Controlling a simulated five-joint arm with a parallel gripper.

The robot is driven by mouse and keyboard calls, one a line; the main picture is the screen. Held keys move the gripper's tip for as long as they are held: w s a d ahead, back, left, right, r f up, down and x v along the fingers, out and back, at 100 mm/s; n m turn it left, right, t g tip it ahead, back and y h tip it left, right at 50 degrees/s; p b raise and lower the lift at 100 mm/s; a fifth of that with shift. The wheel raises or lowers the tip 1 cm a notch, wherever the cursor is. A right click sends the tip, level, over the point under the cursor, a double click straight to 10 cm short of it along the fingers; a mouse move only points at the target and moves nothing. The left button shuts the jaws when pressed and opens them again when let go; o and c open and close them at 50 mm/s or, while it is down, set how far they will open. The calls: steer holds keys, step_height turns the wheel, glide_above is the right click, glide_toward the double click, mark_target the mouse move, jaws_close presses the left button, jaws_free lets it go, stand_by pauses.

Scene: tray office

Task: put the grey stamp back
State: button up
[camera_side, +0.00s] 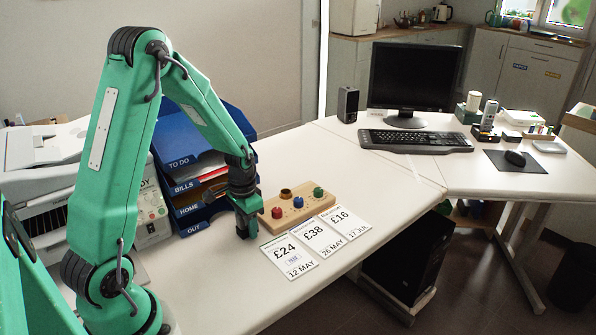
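My gripper (246,222) points down just left of the wooden stamp block (325,204), above the white desk. The block holds a red-topped stamp (277,212), a blue-topped stamp (298,202) and a green-topped stamp (318,191). A dark brown round piece (286,193) stands at its back edge. I cannot make out a grey stamp; it may be hidden by the gripper's fingers. Whether the fingers are open or hold something is too small to tell. The £24 card (288,256) has a small bluish mark on it.
A £38 card (318,236) and a £16 card (342,222) lie right of the £24 card. Blue letter trays (187,160) stand behind the gripper. A printer (40,160) is at left. The desk's front edge runs close to the cards.

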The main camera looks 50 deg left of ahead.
steer(key=shift+o, duration=0.2)
steer(key=shift+r, duration=0.1)
step_height(320, 180, up, 12)
steer(key=shift+r, duration=0.1)
stand_by(0.7)
stand_by(0.5)
steer(key=shift+s+d+r, duration=0.1)
steer(key=shift+d+r, duration=0.25)
steer(key=shift+r, duration=0.05)
steer(key=s+d+r+t, duration=0.5)
steer(key=s+d+r, duration=0.6)
steer(key=s+d, duration=0.1)
steer(key=shift+d+t, duration=0.3)
steer(key=shift+d, duration=0.45)
steer(key=shift+s, duration=0.1)
stand_by(0.4)
